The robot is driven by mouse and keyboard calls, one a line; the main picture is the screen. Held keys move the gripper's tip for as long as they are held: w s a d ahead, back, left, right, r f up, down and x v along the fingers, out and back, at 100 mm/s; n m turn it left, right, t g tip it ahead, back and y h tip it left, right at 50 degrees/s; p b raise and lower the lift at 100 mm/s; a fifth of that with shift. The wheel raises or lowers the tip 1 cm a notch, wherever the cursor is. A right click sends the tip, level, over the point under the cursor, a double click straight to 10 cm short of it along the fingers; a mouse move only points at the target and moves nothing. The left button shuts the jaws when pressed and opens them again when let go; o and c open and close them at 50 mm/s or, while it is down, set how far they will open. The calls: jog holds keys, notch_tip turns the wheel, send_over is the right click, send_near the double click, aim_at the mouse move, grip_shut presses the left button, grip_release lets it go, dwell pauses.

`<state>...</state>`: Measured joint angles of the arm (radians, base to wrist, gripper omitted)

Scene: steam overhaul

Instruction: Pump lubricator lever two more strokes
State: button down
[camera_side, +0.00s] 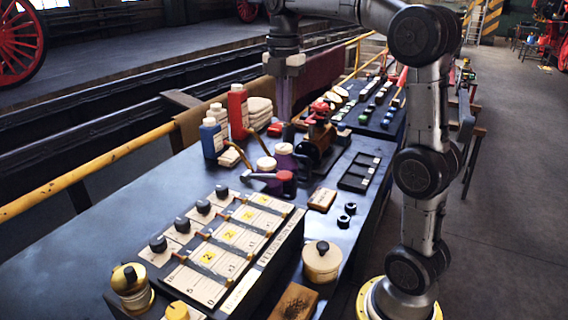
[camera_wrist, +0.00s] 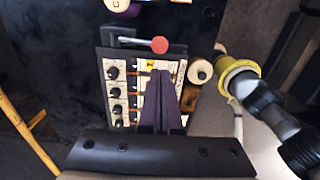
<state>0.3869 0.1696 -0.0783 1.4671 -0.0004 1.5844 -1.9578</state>
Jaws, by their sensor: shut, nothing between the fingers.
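The lubricator is a long dark box with a labelled cream top (camera_side: 225,240) and a row of black knobs along one side. Its lever (camera_side: 262,176) ends in a red knob (camera_side: 284,176) at the box's far end and looks roughly level.
Blue (camera_side: 211,138) and red bottles (camera_side: 238,112) stand beyond the lever, near a red-topped vise-like device (camera_side: 318,135). A black slotted tray (camera_side: 360,172) lies to the right. A lidded cream pot (camera_side: 322,262) stands near the front. Bare bench lies left of the box.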

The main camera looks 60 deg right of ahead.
aim_at(290, 176)
jog(key=shift+f, duration=0.1)
notch_tip(290, 176, down, 14)
jog(key=shift+r, duration=0.1)
dwell(0.4)
jog(key=shift+s+f+t, duration=0.4)
jog(key=shift+f+t, duration=0.3)
jog(key=shift+f, duration=0.1)
jog(key=shift+s+f+t, duration=0.4)
jog(key=shift+f+t, duration=0.3)
jog(key=shift+f, duration=0.1)
jog(key=shift+s+f, duration=0.15)
jog(key=shift+f, duration=0.4)
jog(key=shift+s+f, duration=0.15)
jog(key=shift+f, duration=0.35)
jog(key=s+v, duration=0.1)
jog(key=v, duration=1.3)
jog(key=shift+r, duration=0.15)
dwell(0.8)
